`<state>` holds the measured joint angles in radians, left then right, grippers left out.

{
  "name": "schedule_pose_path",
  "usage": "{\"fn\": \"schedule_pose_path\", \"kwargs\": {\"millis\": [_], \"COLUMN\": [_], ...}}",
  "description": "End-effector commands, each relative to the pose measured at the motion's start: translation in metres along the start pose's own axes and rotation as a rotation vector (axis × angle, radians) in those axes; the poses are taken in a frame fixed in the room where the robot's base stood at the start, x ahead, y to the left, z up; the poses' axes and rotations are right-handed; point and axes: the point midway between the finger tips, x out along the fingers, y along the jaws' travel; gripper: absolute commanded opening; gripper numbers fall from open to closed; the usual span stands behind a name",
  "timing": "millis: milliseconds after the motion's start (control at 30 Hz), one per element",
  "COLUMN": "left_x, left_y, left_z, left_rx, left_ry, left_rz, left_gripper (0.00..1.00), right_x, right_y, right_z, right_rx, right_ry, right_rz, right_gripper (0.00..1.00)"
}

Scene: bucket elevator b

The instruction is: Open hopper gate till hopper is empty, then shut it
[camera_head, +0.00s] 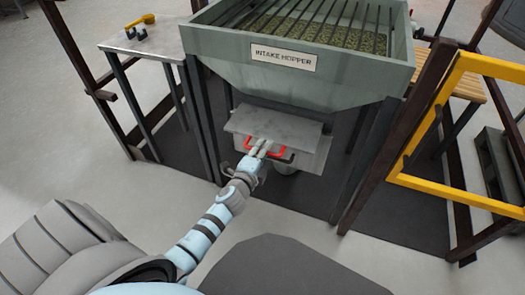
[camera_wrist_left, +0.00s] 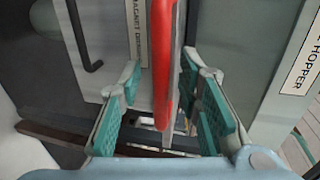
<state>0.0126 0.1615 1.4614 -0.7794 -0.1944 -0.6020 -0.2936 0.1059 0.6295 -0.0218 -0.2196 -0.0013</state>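The grey-green intake hopper (camera_head: 310,87) stands upright ahead, with a grate on top and greenish-brown grain (camera_head: 330,35) visible below the bars. A flat grey plate (camera_head: 275,126) juts out under it, with a red handle (camera_head: 279,150) just below its front edge. I cannot tell how far the gate is open. My left gripper (camera_head: 261,149) is at the red handle. In the left wrist view its teal-padded fingers (camera_wrist_left: 165,105) are spread on both sides of the red handle (camera_wrist_left: 162,60), with gaps visible. My right gripper is out of view.
A black handle (camera_wrist_left: 84,40) is beside a panel labelled as a magnet drawer (camera_wrist_left: 134,35). A side table (camera_head: 150,40) with a yellow scoop (camera_head: 141,20) stands left. A yellow frame (camera_head: 450,195) stands right. Dark posts flank the hopper.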

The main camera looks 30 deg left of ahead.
Motion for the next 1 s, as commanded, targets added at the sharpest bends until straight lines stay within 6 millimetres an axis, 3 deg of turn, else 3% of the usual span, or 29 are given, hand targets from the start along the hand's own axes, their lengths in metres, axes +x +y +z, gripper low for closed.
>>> {"fn": "schedule_pose_path", "kwargs": {"millis": [133,233,600,733,1000], "left_x": [-0.003,-0.017,-0.109,-0.119,-0.12], "left_y": [0.0,0.001,0.001,0.0,0.0], "left_z": [0.0,-0.001,-0.001,-0.001,-0.001], "left_rx": [0.0,0.001,0.001,0.0,0.001], "left_ry": [0.001,0.002,0.002,0.002,0.002], "left_rz": [-0.001,0.0,0.003,0.001,0.0], "left_gripper": [0.31,0.31,0.31,0.31,0.31], "right_x": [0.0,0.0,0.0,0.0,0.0], "right_y": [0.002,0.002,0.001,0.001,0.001], "right_z": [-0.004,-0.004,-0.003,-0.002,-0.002], "right_rx": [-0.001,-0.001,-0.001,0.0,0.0], "right_ry": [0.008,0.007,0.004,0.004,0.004], "right_rz": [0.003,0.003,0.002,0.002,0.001], "right_gripper": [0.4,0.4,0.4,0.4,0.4]}}
